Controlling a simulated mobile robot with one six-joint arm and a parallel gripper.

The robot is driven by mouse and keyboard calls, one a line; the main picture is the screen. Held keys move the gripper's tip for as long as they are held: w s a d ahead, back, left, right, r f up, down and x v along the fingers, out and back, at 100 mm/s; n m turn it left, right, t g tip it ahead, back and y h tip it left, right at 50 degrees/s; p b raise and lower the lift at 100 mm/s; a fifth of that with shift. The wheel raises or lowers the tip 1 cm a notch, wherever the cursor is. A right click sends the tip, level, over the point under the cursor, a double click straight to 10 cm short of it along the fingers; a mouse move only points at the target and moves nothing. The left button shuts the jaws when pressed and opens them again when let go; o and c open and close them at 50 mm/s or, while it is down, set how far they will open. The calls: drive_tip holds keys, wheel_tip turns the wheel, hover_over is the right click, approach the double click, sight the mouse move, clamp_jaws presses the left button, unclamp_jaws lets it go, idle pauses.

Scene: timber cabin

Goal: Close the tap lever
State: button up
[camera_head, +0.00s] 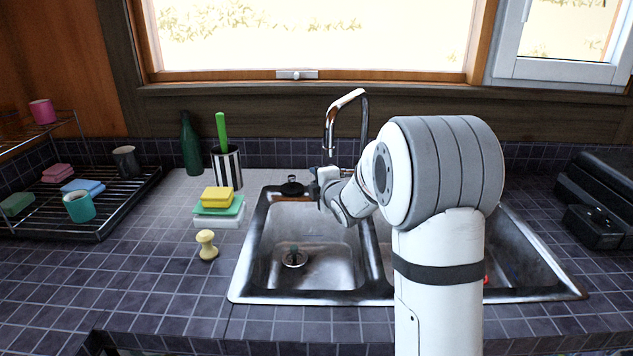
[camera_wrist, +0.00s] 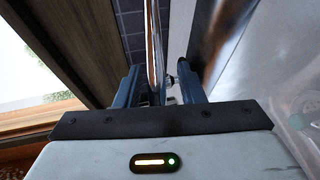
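The chrome tap (camera_head: 346,101) rises behind the double sink, its spout bent over the basins. Its base and lever are largely hidden behind my arm and gripper in the head view. My gripper (camera_head: 324,187) is at the sink's back rim, low and just left of the tap. In the wrist view my gripper (camera_wrist: 160,92) has its two dark blue fingers apart. A small shiny metal part (camera_wrist: 171,79) shows between or just beyond the fingers; I cannot tell whether it is the lever or whether a finger touches it.
The steel sink (camera_head: 243,270) lies below my arm. Left of it are stacked sponges (camera_head: 218,212), a yellow brush (camera_head: 206,245), a striped cup (camera_head: 227,168), a green bottle (camera_head: 190,146) and a dish rack (camera_head: 100,232). A dark appliance (camera_head: 600,190) stands at right.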

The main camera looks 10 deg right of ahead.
drive_tip(key=v, duration=0.7)
drive_tip(key=shift+s, duration=0.4)
drive_tip(key=shift+d+r, duration=0.1)
drive_tip(key=shift+r, duration=0.05)
drive_tip(key=s+r+m+g+h+p, duration=0.1)
drive_tip(key=s+m+g+p, duration=0.4)
drive_tip(key=s+m, duration=0.5)
drive_tip(key=s+r+m+g+h+p, duration=0.2)
drive_tip(key=s+m+g, duration=0.5)
drive_tip(key=s, duration=1.7)
drive_tip(key=r+m+p, duration=0.1)
drive_tip(key=m+p, duration=0.1)
drive_tip(key=m, duration=0.1)
drive_tip(key=shift+s+a+g+p, duration=0.2)
drive_tip(key=shift+a+g+p, duration=0.15)
drive_tip(key=shift+g, duration=0.05)
